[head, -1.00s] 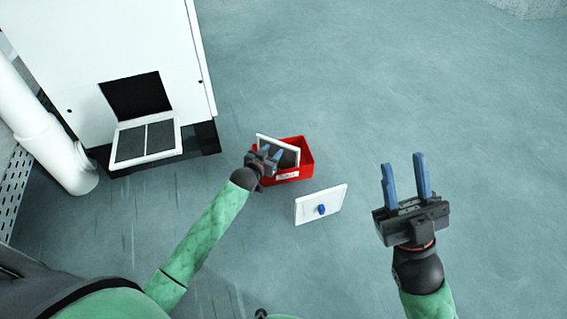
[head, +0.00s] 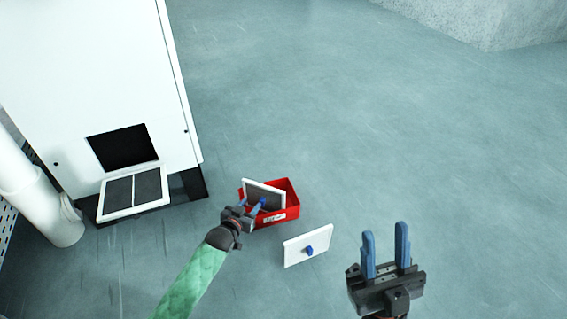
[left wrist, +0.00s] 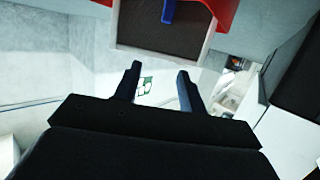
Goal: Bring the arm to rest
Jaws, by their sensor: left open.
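My left gripper (head: 252,205) is open at the near left side of the red bin (head: 291,211). A white-framed dark panel (head: 264,192) leans tilted in that bin. In the left wrist view, my left gripper's fingers (left wrist: 159,70) stand apart with nothing between them. The dark panel (left wrist: 150,38) is just beyond their tips, with a blue knob (left wrist: 168,12) on it. My right gripper (head: 385,232) is open and empty at the lower right, its blue fingers pointing up in the picture.
A white cabinet (head: 85,70) stands at the left with a dark square opening (head: 124,147). A white frame with two dark panes (head: 133,191) sits below the opening. A white plate with a blue knob (head: 307,246) is right of the bin. A white pipe (head: 35,200) stands far left. Floor to the right is clear.

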